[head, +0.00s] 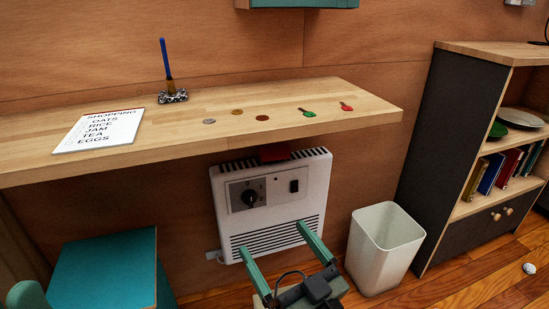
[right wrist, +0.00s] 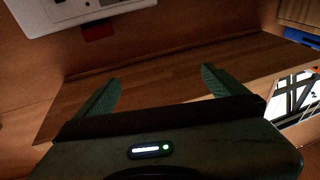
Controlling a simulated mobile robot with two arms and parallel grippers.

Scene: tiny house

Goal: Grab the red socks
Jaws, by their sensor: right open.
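A dark red cloth-like thing (head: 273,153), probably the red socks, lies on top of the white wall heater (head: 270,205), partly hidden under the shelf edge. It also shows as a small dark red patch at the heater's edge in the right wrist view (right wrist: 98,31). My right gripper (head: 272,238) is open and empty in front of the heater's lower part, below the red thing in the picture. Its two green fingers are spread apart in the right wrist view (right wrist: 160,76), with nothing between them. My left gripper is not seen.
A wooden shelf (head: 200,145) juts out above the heater, with a shopping list (head: 100,130), coins, keys and a pen stand. A white bin (head: 385,245) stands right of the heater. A teal box (head: 105,270) is at left, a bookcase (head: 430,150) at right.

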